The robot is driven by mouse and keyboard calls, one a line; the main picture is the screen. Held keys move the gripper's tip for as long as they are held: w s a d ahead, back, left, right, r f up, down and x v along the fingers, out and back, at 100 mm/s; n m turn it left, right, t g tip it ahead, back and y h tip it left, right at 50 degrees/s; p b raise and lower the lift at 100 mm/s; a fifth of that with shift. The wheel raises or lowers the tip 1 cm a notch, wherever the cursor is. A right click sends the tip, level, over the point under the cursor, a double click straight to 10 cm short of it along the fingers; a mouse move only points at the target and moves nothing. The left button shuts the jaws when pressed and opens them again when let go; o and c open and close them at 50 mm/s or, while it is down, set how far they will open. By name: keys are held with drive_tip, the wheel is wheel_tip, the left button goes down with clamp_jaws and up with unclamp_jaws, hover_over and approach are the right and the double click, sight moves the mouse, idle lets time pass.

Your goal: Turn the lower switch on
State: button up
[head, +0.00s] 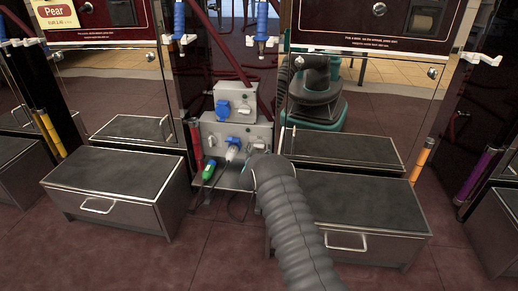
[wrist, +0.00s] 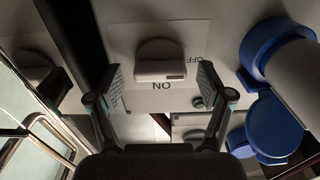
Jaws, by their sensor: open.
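The lower switch (wrist: 160,60) is a grey rounded knob with a pale flat bar, on a light panel. In the wrist view it lies between the fingertips of my gripper (wrist: 160,82), which is open with a finger on either side and space to each. The label ON is upside down just below the knob, and OFF is to its upper right. I cannot tell which label the knob points at. In the head view the lower grey box (head: 215,130) carries the switch; my arm hides most of my gripper there.
A blue socket with a thick pale plug (wrist: 295,65) is close to the right of my gripper. The upper grey box (head: 235,93) has its own blue socket and knob. A green connector (head: 208,171) hangs on a cable. Drawer units (head: 125,180) flank the boxes.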

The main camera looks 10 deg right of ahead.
drive_tip(key=c, duration=1.2)
drive_tip(key=shift+o, duration=0.2)
drive_tip(key=shift+m+b, duration=0.3)
drive_tip(key=shift+b, duration=0.1)
drive_tip(key=shift+f+m+b, duration=0.15)
drive_tip(key=shift+m+b, duration=0.45)
drive_tip(key=shift+b, duration=0.05)
drive_tip(key=shift+d+m+b, duration=0.1)
drive_tip(key=shift+m+b, duration=0.4)
drive_tip(key=shift+m, duration=0.3)
drive_tip(key=m, duration=1)
drive_tip(key=shift+d, duration=0.15)
drive_tip(key=shift+m, duration=2.5)
